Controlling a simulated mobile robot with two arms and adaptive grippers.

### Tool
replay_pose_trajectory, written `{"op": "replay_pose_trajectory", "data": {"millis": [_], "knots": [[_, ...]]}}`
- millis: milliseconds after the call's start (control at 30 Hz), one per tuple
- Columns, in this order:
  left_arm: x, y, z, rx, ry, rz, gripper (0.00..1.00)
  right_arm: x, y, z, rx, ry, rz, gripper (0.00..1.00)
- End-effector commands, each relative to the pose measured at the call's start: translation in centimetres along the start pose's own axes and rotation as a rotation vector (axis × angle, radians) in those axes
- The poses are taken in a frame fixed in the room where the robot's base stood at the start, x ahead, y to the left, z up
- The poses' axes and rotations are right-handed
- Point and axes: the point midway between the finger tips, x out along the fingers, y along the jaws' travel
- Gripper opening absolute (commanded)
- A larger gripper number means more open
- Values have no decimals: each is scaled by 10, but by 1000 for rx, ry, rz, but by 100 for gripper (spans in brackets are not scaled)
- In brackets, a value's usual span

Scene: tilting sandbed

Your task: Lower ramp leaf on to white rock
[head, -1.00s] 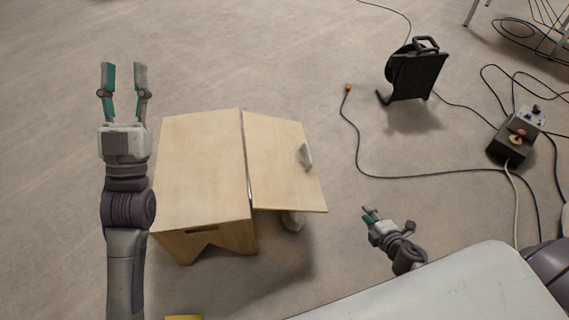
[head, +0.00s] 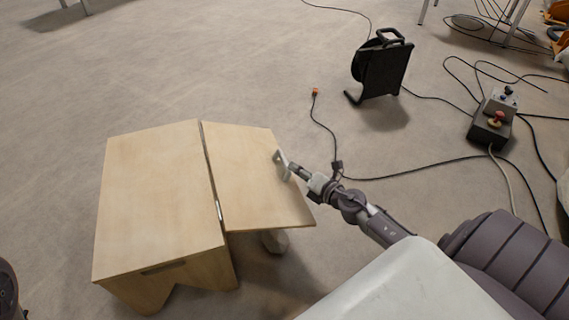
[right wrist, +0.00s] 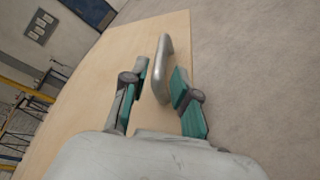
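The ramp leaf (head: 255,180) is a pale wooden panel joined to the right side of a wooden box (head: 160,195). It carries a grey metal handle (head: 279,158) near its outer edge. The white rock (head: 274,241) is on the floor under the leaf's near outer part, mostly hidden. I cannot tell whether leaf and rock touch. My right gripper (head: 290,168) is at the handle. In the right wrist view its two teal-padded fingers are apart, one on each side of the handle (right wrist: 162,70), and look open around it. My left gripper is out of view.
A black cable reel (head: 382,67) stands on the floor at the back right. A control box (head: 493,120) with a red knob sits farther right. Cables run across the floor behind my right arm. The floor left of the box is clear.

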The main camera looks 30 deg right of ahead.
Motion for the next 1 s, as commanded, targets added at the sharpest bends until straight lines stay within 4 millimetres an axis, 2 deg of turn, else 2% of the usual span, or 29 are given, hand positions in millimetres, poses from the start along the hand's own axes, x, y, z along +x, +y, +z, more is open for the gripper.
{"op": "replay_pose_trajectory", "data": {"millis": [100, 300, 500, 733, 767, 933, 1000], "knots": [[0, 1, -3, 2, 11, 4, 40, 26, -1, 0, -1, -2, 1, 29], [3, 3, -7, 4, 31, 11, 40, 55, -1, 0, 1, -1, 0, 29], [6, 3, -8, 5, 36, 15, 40, 65, 0, 0, 0, 0, -1, 29], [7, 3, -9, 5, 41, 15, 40, 65, 0, 0, 1, 0, -1, 29], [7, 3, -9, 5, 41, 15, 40, 65, 0, 0, 1, 0, -1, 27], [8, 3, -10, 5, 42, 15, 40, 65, 0, 0, 1, 1, 0, 0], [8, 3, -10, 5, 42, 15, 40, 65, 0, 0, 1, 1, 1, 0]]}}
